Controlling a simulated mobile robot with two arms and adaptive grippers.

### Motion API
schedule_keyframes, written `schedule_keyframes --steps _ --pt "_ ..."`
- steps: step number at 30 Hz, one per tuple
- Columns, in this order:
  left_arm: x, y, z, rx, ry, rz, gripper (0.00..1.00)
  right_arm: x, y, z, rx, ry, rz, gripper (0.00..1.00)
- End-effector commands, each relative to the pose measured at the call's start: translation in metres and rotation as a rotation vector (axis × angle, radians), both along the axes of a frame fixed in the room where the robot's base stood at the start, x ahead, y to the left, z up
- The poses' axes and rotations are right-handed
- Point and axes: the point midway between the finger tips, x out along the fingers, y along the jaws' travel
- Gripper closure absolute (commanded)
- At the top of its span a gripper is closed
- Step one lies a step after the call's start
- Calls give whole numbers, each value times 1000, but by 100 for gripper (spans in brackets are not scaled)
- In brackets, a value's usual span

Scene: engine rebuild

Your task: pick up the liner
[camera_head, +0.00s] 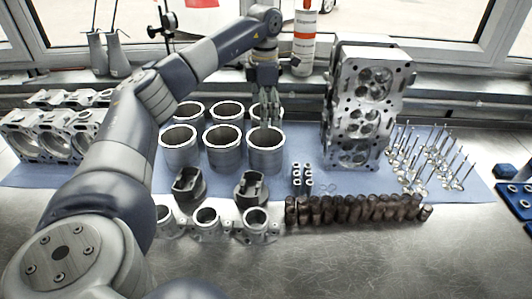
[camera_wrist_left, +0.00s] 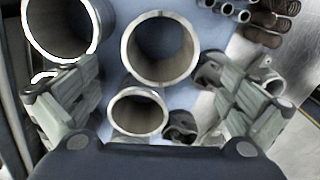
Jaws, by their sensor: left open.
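The liners are grey open metal cylinders standing upright in two rows on the blue mat in the head view, with a front right liner (camera_head: 266,155) and a front middle liner (camera_head: 223,150). My left gripper (camera_head: 267,118) points down over the right end of the rows and partly hides the back right liner (camera_head: 257,109). In the left wrist view my left gripper (camera_wrist_left: 157,80) is open, its fingers spread apart, with an upper liner (camera_wrist_left: 160,82) and a smaller-looking liner (camera_wrist_left: 138,128) between them. Nothing is held. Finger contact with any rim cannot be told.
A cylinder head stack (camera_head: 360,105) stands to the right, with upright valves (camera_head: 430,160) beyond it. The front metal tabletop (camera_head: 380,260) is clear.

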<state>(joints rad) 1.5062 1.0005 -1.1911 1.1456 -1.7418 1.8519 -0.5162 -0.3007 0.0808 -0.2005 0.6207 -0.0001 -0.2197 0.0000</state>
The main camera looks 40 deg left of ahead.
Motion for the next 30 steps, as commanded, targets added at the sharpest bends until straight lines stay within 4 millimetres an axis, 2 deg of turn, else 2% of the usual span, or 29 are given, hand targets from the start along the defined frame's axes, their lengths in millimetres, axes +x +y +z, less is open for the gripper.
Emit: schedule_keyframes --steps 1,7,11,18,23,30 --pt "0 0 -23 -1 -1 0 0 1 2 -24 2 -1 0 100" --pt "0 0 -43 0 -2 0 0 2 5 -43 7 -2 0 100" --pt "-1 0 -52 0 2 0 0 1 5 -43 6 -2 -1 100" --pt "-1 0 -88 0 2 0 0 1 2 -38 2 -1 0 100" --pt "0 0 -100 1 1 0 0 1 1 -36 1 0 0 100" --pt "0 -1 -131 1 4 0 0 0 -1 -24 -2 1 -1 100"
